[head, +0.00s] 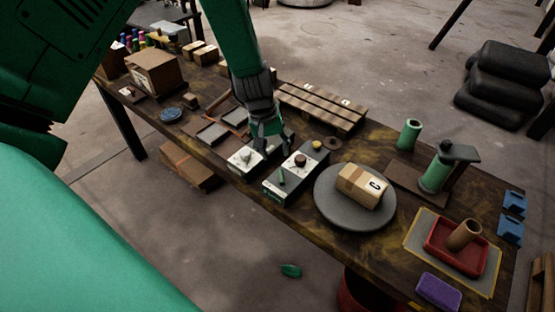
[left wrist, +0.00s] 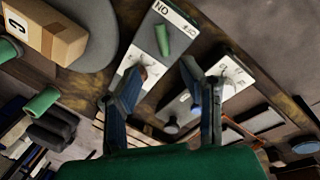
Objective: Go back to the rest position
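My left gripper (head: 273,147) hangs over the workbench (head: 345,238) in the head view, by two small control boxes. In the left wrist view its two fingers (left wrist: 163,75) stand apart with nothing held between them. The dark control box (head: 296,177), with a green switch and a brown knob, lies right of the fingers in the head view. The other control box (head: 245,159), with a pale knob, is just below and left of the fingers. I cannot tell whether a fingertip touches either box. My right gripper is in neither view.
A grey round turntable (head: 328,208) bears a cardboard box (head: 363,186). A wooden slatted pallet (head: 320,107) lies behind the gripper. A green roller stand (head: 437,174) and a red tray (head: 438,259) stand at the right. A brown box (head: 153,73) stands at the left end.

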